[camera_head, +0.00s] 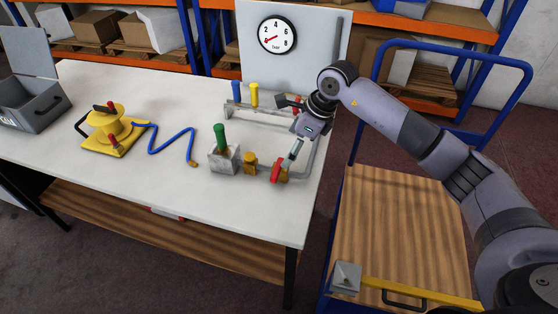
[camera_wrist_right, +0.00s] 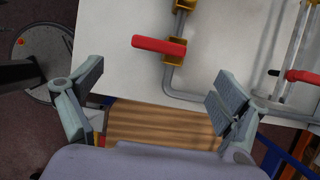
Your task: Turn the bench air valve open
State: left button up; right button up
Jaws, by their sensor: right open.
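The bench air valve is a yellow body (camera_wrist_right: 174,57) on a grey pipe with a red lever handle (camera_head: 276,172), near the right edge of the white table. In the right wrist view the red handle (camera_wrist_right: 157,44) lies crosswise to the short pipe run through the valve. My left gripper is not in view.
A pressure gauge (camera_head: 277,35) on the back panel has its red needle toward the lower left. A blue-framed cart (camera_head: 400,225) stands at right.

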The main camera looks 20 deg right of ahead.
aim_at(278, 167)
jog(key=p+x, duration=0.1)
jog(key=x, duration=0.6)
jog(key=shift+w+a+f+p, duration=0.15)
jog(key=shift+a+f+p, duration=0.15)
jog(key=shift+p, duration=0.1)
jog(key=shift+w+a+f, duration=0.1)
jog(key=shift+w+f, duration=0.05)
jog(key=shift+f, duration=0.4)
jog(key=c, duration=1.7)
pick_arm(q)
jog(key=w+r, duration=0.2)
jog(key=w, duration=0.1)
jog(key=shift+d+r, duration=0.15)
